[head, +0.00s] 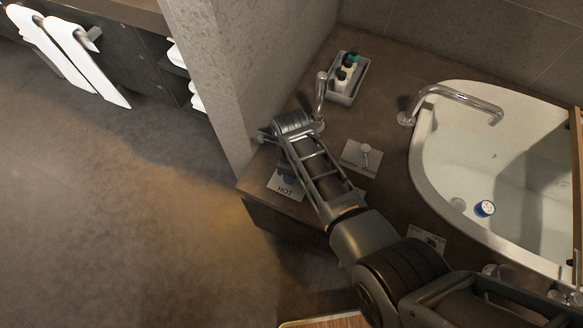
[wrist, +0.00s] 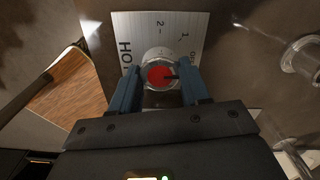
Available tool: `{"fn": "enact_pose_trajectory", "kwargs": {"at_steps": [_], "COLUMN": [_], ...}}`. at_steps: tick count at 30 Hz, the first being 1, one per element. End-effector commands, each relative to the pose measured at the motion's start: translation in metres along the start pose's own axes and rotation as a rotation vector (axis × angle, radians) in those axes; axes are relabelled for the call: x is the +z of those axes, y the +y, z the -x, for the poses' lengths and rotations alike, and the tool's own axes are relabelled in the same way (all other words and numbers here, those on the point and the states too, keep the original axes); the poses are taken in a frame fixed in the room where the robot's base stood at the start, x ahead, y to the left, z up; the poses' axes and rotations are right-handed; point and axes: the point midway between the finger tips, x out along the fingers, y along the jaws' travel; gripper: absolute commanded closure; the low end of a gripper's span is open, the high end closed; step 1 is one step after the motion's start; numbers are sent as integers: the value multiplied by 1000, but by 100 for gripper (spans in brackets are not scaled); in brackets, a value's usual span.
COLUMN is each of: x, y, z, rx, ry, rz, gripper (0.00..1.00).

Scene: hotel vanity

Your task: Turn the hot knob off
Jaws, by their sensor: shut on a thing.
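The hot knob (wrist: 160,74) has a red top and a pale round body in the wrist view. It stands on a white card (wrist: 135,28) marked HOT, with the numbers 1 and 2 and smaller blurred lettering at the right. A short dark mark on the red top points to the right. My gripper (wrist: 158,80) is shut on the knob, with one blue finger on each side. In the head view the HOT card (head: 276,183) lies near the counter's front left corner, and my arm hides the knob.
A second card with a small lever (head: 365,152) lies right of my arm. A chrome spout (head: 455,98) arches over the white bathtub (head: 425,160). A grey tray (head: 338,97) of bottles and an upright chrome fitting (head: 320,95) stand behind. A wall (head: 235,80) rises at the left.

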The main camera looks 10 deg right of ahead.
Motion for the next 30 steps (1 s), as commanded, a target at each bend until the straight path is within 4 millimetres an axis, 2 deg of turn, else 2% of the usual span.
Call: {"fn": "enact_pose_trajectory", "kwargs": {"at_steps": [7,8,15,24,30], "x": [0,0,0,0,0], "y": [0,0,0,0,-1], "z": [0,0,0,3,28], "rx": [1,1,1,-1,-3], "ry": [1,1,0,-1,-2], "rz": [0,0,0,1,1], "gripper": [85,52,29,29,29]}}
